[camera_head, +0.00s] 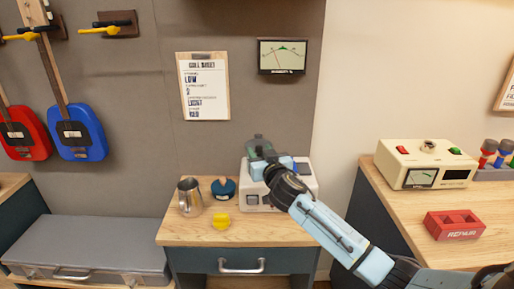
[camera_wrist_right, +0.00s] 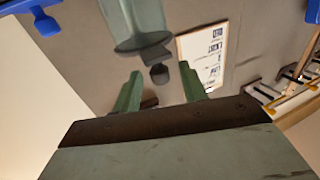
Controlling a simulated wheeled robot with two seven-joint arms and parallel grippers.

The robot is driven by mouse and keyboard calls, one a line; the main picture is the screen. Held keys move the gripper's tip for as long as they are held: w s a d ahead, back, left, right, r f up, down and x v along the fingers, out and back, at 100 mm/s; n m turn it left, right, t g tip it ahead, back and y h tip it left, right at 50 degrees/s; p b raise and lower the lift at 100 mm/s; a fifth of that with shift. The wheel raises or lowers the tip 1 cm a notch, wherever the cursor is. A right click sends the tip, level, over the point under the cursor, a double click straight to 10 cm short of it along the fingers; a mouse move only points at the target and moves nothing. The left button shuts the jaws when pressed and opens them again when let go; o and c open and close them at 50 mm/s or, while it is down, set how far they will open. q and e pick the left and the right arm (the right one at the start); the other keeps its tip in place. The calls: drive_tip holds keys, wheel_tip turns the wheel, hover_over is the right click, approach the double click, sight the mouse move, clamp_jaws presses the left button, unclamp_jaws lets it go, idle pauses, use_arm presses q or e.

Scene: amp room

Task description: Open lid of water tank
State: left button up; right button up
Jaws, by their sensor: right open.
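A cream machine (camera_head: 305,180) stands on the wooden cabinet top, partly covered by my right arm. My right gripper (camera_head: 263,158) is over its upper left part. In the right wrist view its two green fingers (camera_wrist_right: 160,70) are apart, with no object visibly clamped. A grey-green rounded piece (camera_wrist_right: 135,22) with a dark tab (camera_wrist_right: 158,72) shows just beyond the fingers, and the tab appears between the tips. It looks like part of the water tank, but I cannot tell tank from lid, or whether a finger touches it. My left gripper is not in view.
A metal pitcher (camera_head: 189,198), a dark blue round object with a knob (camera_head: 223,188) and a yellow piece (camera_head: 221,220) stand left of the machine. A clipboard (camera_head: 203,88) and a meter (camera_head: 282,56) hang on the wall behind. A second bench with a cream device (camera_head: 425,163) is at right.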

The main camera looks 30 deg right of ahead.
sight(259, 142)
drive_tip(key=shift+x, duration=1.9)
clamp_jaws()
